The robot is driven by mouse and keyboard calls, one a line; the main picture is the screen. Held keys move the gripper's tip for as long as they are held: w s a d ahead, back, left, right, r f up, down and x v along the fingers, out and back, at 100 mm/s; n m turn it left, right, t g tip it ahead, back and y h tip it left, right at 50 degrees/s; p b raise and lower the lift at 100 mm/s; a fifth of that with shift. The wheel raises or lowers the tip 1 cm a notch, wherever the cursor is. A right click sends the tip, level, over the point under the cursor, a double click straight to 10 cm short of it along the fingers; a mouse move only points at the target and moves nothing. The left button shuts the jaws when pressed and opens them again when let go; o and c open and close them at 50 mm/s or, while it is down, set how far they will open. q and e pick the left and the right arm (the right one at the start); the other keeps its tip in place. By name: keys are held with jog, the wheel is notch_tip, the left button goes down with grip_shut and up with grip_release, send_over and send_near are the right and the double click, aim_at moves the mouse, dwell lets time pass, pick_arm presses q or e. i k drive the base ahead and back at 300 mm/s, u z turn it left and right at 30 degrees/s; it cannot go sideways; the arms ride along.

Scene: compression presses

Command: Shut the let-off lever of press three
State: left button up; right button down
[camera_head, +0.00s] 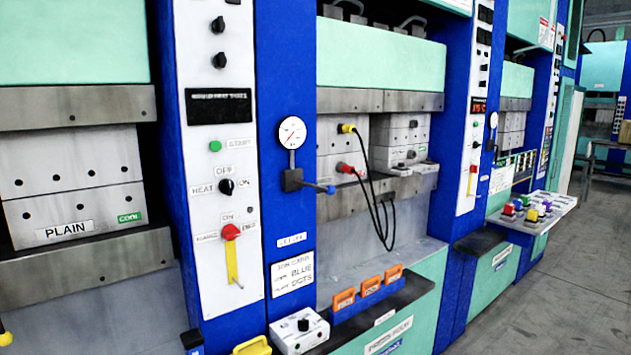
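A round pressure gauge (292,132) with a red needle stands above the block. A small label (291,240) lower on the column is too blurred to read surely. The lever lies roughly level, pointing right and slightly down; I cannot tell whether it is open or shut. The press nameplate (388,335) is hard to read, so I cannot tell which press is three. Neither of my grippers is in view.
A control panel (222,120) with knobs and a red switch is left of the lever. Black cables (378,205) hang at the right press. Orange-handled blocks (370,288) and a white box (299,330) sit below.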

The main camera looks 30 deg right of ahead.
aim_at(330, 189)
jog(key=z, duration=2.5)
jog(key=i, duration=0.1)
jog(key=u, duration=3.9)
jog(key=k, duration=0.85)
jog(key=z, duration=1.2)
jog(key=i, duration=1)
jog(key=z, duration=0.05)
